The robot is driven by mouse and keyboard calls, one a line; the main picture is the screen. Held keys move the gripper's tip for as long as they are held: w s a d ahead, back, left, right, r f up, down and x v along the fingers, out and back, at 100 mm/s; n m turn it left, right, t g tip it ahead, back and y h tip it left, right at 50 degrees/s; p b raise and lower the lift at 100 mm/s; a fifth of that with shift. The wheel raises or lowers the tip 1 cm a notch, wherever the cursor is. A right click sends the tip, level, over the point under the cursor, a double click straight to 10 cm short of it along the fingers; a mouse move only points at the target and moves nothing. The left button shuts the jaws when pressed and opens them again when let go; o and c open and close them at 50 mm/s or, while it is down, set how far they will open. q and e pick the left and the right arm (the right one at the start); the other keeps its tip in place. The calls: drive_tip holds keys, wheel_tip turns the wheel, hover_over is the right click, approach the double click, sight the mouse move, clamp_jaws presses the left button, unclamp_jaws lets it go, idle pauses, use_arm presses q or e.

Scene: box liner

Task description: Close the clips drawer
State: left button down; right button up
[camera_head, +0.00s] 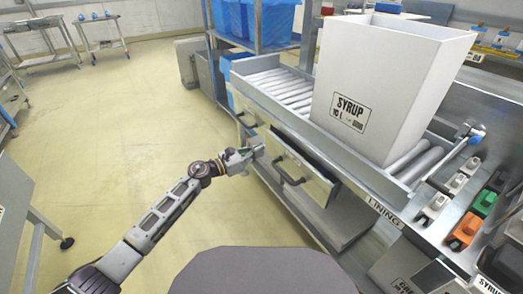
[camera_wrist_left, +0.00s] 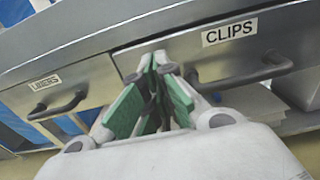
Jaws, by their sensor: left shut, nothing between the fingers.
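The clips drawer (camera_head: 305,178) is under the roller conveyor in the head view. Its front stands out from the unit, with a dark gap behind its top edge. In the wrist view its front (camera_wrist_left: 190,50) carries a CLIPS label (camera_wrist_left: 230,32) and a dark bar handle (camera_wrist_left: 250,74). My left gripper (camera_head: 257,151) is shut and empty, at the left part of the clips drawer front. In the wrist view its green-padded fingertips (camera_wrist_left: 160,62) lie left of the label and handle; I cannot tell whether they touch the front. My right gripper is not in view.
The liners drawer (camera_wrist_left: 60,92) is to the left of the clips drawer. A large white SYRUP box (camera_head: 385,85) stands on the conveyor rollers (camera_head: 285,88) above. Blue bins (camera_head: 255,18) sit on a rack behind. The floor (camera_head: 110,120) to the left is open.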

use_arm(q)
drive_tip(key=p+v, duration=0.1)
drive_tip(key=v, duration=0.7)
drive_tip(key=shift+p, duration=0.3)
drive_tip(key=shift+s+r, duration=0.1)
